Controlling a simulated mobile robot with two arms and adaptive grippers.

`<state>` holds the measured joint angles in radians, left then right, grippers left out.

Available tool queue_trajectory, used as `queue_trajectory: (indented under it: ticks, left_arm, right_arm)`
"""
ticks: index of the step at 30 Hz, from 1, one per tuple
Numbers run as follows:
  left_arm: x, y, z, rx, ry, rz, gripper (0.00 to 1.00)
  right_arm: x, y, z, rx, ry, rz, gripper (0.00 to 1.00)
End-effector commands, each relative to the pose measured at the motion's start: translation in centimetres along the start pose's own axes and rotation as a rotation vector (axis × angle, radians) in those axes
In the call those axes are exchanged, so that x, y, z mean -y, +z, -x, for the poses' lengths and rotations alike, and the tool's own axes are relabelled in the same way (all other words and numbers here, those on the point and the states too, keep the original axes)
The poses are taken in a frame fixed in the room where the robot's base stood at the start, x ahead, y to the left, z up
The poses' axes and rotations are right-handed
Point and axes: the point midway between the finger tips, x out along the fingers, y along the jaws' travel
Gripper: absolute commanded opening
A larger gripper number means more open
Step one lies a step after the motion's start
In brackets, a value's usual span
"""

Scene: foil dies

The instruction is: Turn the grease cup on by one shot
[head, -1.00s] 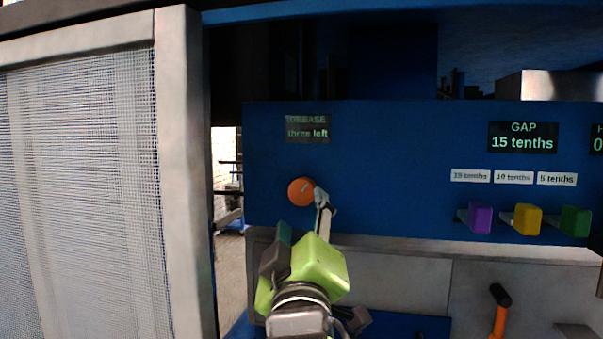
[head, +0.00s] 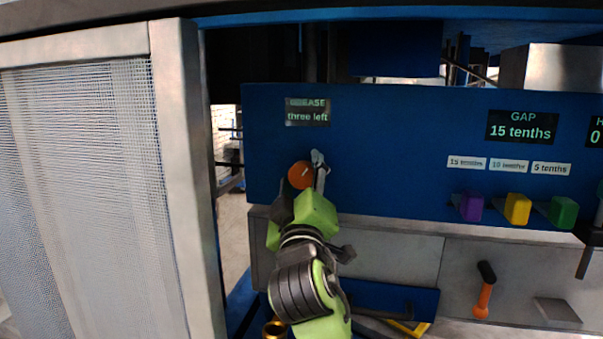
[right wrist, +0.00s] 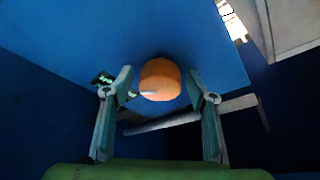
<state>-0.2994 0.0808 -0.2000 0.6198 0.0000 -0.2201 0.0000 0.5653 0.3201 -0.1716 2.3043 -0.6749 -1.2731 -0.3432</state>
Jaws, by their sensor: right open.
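The grease cup is an orange round knob (head: 301,175) on the blue panel, below a dark display (head: 307,112) that reads "GREASE three left". A pale pointer mark shows on the knob. My right gripper (head: 308,178) is at the knob in the head view, with one finger on its right side; the other finger is mostly hidden. In the right wrist view the orange knob (right wrist: 160,80) sits between the tips of the two open fingers (right wrist: 160,98), with a gap visible on each side. My left gripper is not in view.
A mesh guard door (head: 90,190) with a pale frame stands at the left. To the right are a "GAP 15 tenths" display (head: 522,126) and purple (head: 471,206), yellow (head: 517,208) and green (head: 563,212) blocks. An orange-handled lever (head: 484,292) is lower right.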

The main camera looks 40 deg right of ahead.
Motion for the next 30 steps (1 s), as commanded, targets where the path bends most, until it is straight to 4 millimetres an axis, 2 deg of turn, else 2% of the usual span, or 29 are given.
queue_trajectory:
  ticks: [2, 3, 7, 17, 23, 30]
  left_arm:
    - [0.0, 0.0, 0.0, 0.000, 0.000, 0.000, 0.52]
    - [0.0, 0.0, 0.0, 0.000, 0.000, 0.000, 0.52]
    - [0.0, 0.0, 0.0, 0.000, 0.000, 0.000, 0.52]
    - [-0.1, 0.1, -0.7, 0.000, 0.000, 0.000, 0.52]
    - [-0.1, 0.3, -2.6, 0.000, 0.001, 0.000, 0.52]
    - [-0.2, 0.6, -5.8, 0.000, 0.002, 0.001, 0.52]
  right_arm:
    - [0.0, 0.0, 0.0, 0.000, 0.000, 0.000, 0.52]
    - [0.0, 0.0, 0.0, 0.000, 0.000, 0.000, 0.47]
    - [0.0, 0.0, 0.0, 0.000, 0.000, 0.001, 0.13]
    - [0.2, 0.1, 0.1, 0.002, 0.009, -0.026, 0.13]
    - [0.4, 0.3, 0.2, 0.003, 0.043, -0.118, 0.13]
    - [0.5, 0.3, 0.2, 0.006, 0.106, -0.285, 0.13]
